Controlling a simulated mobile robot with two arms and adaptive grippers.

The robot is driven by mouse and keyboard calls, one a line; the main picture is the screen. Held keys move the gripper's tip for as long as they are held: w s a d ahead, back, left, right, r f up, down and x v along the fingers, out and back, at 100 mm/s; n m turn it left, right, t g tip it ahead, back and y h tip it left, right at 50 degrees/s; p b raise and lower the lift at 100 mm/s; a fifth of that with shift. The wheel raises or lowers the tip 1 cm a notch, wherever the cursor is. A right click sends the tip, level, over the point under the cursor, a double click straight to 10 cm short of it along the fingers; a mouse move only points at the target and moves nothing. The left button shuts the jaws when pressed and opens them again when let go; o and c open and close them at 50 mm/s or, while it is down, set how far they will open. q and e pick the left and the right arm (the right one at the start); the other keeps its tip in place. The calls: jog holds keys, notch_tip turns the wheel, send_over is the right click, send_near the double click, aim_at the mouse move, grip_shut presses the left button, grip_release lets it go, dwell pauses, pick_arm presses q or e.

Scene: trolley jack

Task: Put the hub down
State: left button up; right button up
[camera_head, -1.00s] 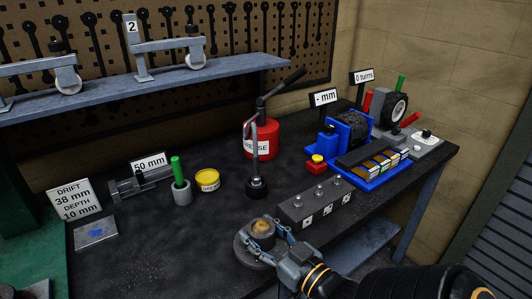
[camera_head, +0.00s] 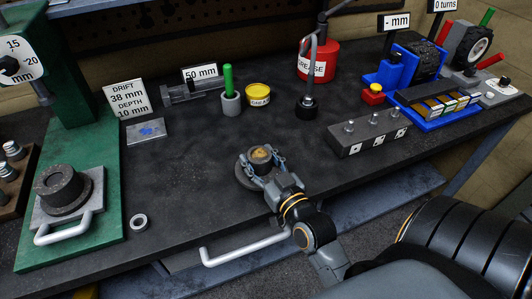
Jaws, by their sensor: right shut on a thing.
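The hub (camera_head: 247,177) is a round grey flanged piece with a brownish, greasy-looking centre. It is over the dark workbench (camera_head: 190,190), near its front edge. My right gripper (camera_head: 263,164) is shut on the hub, its linked fingers on either side of the raised middle. I cannot tell whether the hub's underside touches the bench. My left gripper is not in view.
At left, a green press (camera_head: 90,135) bears a dark cylinder (camera_head: 62,188) on a handled plate. A small ring (camera_head: 139,222) lies beside it. The bench left of the hub is clear.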

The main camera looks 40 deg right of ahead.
aim_at(260, 169)
jog(key=shift+f, duration=1.25)
jog(key=shift+f, duration=0.1)
jog(key=o, duration=1.6)
jog(key=shift+s+f, duration=0.15)
jog(key=shift+f, duration=0.05)
jog(key=shift+c, duration=0.2)
jog(key=shift+r, duration=0.1)
jog(key=s+a+b, duration=0.1)
jog(key=s+b, duration=0.1)
jog(key=s, duration=0.9)
jog(key=shift+s+a, duration=0.2)
jog(key=shift+s, duration=0.2)
